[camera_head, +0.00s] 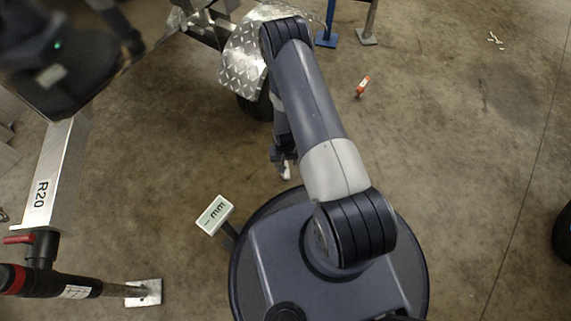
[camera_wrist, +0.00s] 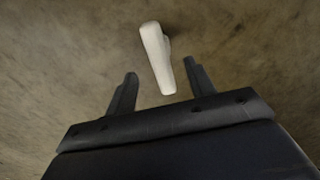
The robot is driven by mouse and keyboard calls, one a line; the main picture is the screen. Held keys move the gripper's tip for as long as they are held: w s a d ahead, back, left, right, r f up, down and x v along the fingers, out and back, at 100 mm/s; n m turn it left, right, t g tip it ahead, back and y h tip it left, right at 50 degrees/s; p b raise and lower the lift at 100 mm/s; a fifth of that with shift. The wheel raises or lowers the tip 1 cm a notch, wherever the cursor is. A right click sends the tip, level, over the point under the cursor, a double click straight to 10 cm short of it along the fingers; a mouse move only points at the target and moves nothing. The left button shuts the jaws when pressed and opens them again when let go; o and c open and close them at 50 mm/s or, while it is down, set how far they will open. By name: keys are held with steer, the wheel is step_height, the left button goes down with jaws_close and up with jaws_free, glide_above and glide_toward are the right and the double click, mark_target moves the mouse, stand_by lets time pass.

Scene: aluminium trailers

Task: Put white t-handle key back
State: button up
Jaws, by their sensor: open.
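The white t-handle key (camera_wrist: 157,55) shows in the wrist view ahead of my gripper (camera_wrist: 160,82), with its near end close to the line between the two dark fingertips. The fingers are apart and touch nothing that I can see. Brown concrete floor lies behind the key. In the head view the key is a small white piece (camera_head: 286,171) just below my gripper (camera_head: 281,158), left of my arm. My own arm partly hides the gripper there. How high the key is above the floor, I cannot tell.
A trailer beam marked R20 (camera_head: 52,180) and a jockey stand (camera_head: 70,285) are at the left. A tread-plate fender (camera_head: 243,60) with a wheel is at the top. An orange tool (camera_head: 362,86) lies on open floor.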

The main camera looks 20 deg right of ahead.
step_height(320, 180, up, 6)
steer(key=p, duration=0.1)
steer(key=shift+r, duration=0.2)
